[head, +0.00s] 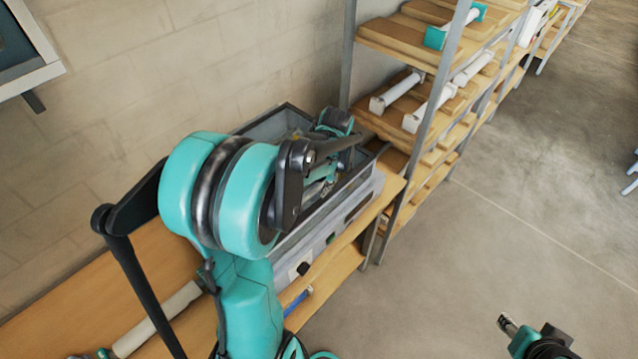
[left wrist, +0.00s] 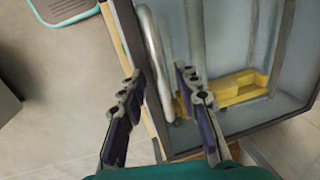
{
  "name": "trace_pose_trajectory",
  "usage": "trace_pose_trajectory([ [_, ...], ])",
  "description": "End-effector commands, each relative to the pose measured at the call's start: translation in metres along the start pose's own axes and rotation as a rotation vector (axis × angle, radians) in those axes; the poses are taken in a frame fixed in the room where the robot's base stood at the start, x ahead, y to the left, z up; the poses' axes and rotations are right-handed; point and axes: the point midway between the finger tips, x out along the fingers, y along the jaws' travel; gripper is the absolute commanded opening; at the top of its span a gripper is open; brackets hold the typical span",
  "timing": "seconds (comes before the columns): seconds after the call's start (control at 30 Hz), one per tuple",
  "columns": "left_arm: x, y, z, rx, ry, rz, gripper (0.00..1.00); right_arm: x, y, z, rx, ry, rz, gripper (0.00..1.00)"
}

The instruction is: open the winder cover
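The roll laminator (head: 340,205) stands on the wooden bench in the head view, with my teal left arm over it and hiding much of it. In the left wrist view, a grey-framed panel (left wrist: 225,50), apparently the winder cover, fills the right side. A pale, rounded bar handle (left wrist: 153,60) runs along its left edge. My left gripper (left wrist: 165,112) is open, its two dark fingers apart on either side of the handle's line. I cannot tell whether either finger touches it. My right gripper (head: 508,326) is at the bottom right, far from the machine; its finger state is unclear.
A yellow part (left wrist: 238,88) shows behind or within the grey frame. The wooden bench (head: 150,265) carries a pale roll (head: 160,318) at the left. A shelf rack (head: 400,55) with rolls stands behind the machine. The concrete floor (head: 500,220) to the right is clear.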

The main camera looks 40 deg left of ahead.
Motion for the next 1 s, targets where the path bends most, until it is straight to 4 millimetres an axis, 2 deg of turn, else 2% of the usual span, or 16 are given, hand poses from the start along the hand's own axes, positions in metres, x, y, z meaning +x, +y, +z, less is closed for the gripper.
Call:
trace_pose_trajectory([
  [0.03, 0.000, 0.000, 0.000, 0.000, 0.000, 0.000, 0.24, 0.000, 0.000, 0.000, 0.000, 0.000, 0.000, 0.44],
  [0.1, 0.000, 0.000, 0.000, 0.000, 0.000, 0.000, 0.06, 0.000, 0.000, 0.000, 0.000, 0.000, 0.000, 0.44],
  [0.13, 0.000, 0.000, 0.000, 0.000, 0.000, 0.000, 0.00, 0.000, 0.000, 0.000, 0.000, 0.000, 0.000, 0.44],
  [0.4, -0.002, -0.001, 0.000, 0.000, 0.000, 0.003, 0.00, -0.001, 0.000, -0.001, 0.000, 0.000, 0.000, 0.44],
  [0.57, -0.016, -0.006, 0.000, -0.001, 0.000, 0.032, 0.00, -0.008, 0.000, -0.006, 0.000, 0.000, 0.000, 0.44],
  [0.77, -0.060, -0.027, 0.000, -0.005, 0.001, 0.132, 0.00, -0.029, 0.000, -0.021, 0.000, 0.000, 0.000, 0.44],
  [0.93, -0.112, -0.059, 0.000, -0.007, 0.002, 0.271, 0.00, -0.053, 0.000, -0.038, 0.000, 0.000, 0.000, 0.44],
  [1.0, -0.134, -0.074, 0.001, -0.003, 0.001, 0.262, 0.00, -0.063, 0.000, -0.045, 0.000, 0.000, 0.000, 0.44],
])
